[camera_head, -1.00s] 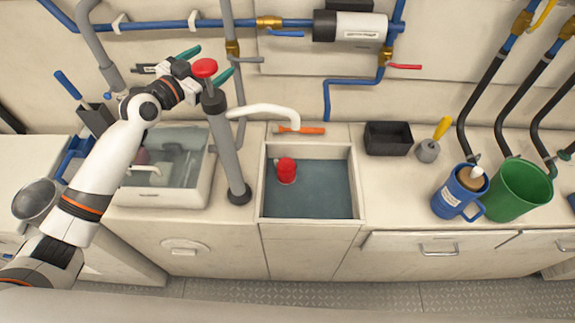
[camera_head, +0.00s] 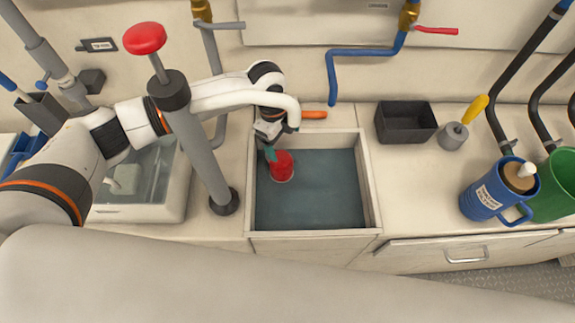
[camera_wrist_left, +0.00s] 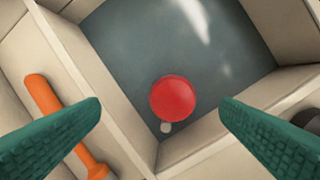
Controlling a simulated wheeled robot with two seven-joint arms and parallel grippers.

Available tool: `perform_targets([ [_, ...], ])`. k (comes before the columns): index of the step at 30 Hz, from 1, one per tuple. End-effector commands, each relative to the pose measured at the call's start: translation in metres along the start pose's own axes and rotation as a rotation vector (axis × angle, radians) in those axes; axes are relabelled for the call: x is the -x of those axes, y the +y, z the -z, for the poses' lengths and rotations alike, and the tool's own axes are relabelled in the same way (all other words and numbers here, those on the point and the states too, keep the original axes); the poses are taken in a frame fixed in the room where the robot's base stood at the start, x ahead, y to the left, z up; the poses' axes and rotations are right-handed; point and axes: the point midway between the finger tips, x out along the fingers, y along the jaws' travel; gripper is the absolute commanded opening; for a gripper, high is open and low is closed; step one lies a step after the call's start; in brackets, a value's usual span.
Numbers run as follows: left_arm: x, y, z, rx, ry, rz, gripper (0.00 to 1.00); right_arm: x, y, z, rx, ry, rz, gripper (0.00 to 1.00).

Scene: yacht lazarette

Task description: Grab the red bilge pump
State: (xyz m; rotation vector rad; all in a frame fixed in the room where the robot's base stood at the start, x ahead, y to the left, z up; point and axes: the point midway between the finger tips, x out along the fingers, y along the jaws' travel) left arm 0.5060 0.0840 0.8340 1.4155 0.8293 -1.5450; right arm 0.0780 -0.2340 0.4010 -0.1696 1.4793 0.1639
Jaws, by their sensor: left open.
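The red bilge pump (camera_head: 282,166) is a small red cylinder in the left back part of a square basin (camera_head: 372,190) with a dark blue-grey bottom. In the left wrist view the red pump (camera_wrist_left: 173,98) shows as a round red top with a small pale spout, between the two fingers and beyond them. My left gripper (camera_head: 281,144) is open, with teal fingers, over the back left of the basin. In the head view it partly hides the pump's upper side. No touch between fingers and pump shows. My right gripper is not in view.
A tall grey tube (camera_head: 195,145) with a red knob (camera_head: 144,38) stands left of the basin. An orange-handled tool (camera_head: 314,115) lies behind the basin. A black tray (camera_head: 406,122) and a blue jug (camera_head: 492,190) stand right.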

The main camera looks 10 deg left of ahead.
Motion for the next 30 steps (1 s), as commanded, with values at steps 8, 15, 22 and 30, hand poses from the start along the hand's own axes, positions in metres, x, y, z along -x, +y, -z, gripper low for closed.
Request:
perform_targets([
  [8, -0.011, -0.021, 0.008, -0.155, 0.131, 0.088, 0.86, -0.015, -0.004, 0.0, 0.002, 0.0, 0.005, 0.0],
  [15, -0.051, -0.025, 0.013, -0.156, 0.133, 0.091, 0.86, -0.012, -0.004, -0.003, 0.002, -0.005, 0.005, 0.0],
  [22, -0.072, -0.026, 0.016, -0.157, 0.132, 0.088, 0.86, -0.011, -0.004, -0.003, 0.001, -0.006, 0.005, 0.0],
  [30, -0.108, -0.03, 0.02, -0.155, 0.132, 0.09, 0.86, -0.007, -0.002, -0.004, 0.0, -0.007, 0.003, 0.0],
])
